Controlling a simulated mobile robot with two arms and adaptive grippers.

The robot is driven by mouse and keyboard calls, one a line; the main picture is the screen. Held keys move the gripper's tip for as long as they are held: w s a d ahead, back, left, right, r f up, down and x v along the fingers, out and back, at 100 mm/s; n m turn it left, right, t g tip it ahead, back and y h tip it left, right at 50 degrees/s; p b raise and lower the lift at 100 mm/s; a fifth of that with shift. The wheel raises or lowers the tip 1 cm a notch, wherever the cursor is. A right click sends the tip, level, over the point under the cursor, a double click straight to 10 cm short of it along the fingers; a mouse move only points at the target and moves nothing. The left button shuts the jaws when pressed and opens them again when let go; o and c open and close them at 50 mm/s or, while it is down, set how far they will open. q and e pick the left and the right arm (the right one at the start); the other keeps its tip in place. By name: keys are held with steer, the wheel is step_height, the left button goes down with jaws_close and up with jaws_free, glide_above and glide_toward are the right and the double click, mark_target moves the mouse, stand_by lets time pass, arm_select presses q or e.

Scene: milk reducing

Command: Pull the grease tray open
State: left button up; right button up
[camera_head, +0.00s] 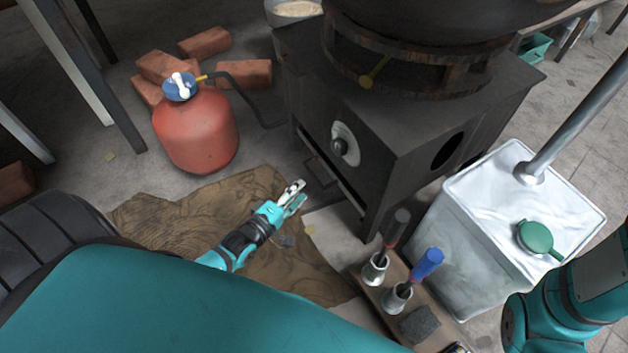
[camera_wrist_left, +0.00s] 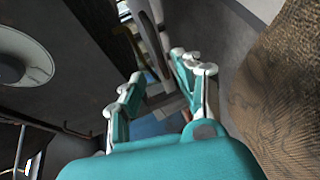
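The dark stove (camera_head: 405,130) stands right of centre, with a round knob plate (camera_head: 345,146) on its front. The grease tray (camera_head: 322,170) is a dark shape low in the slot under that knob; how far out it sits is hard to tell. My left gripper (camera_head: 298,192) is low over the floor, just in front of the tray and left of it. In the left wrist view my left gripper (camera_wrist_left: 160,90) has its fingers apart, with nothing clearly held between them. The stove front with its round plate (camera_wrist_left: 22,58) is at the left there. My right gripper is out of view.
A brown cloth (camera_head: 220,225) lies on the floor under my left arm. A red gas cylinder (camera_head: 195,130) with a hose and several bricks (camera_head: 245,74) stand left of the stove. A wooden tool holder (camera_head: 385,305) and a metal can (camera_head: 475,265) are at the right.

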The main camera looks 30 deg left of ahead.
mark_target(314, 174)
arm_select(q)
steer(key=shift+b+x, duration=1.9)
steer(key=shift+x, duration=2.2)
jaws_close()
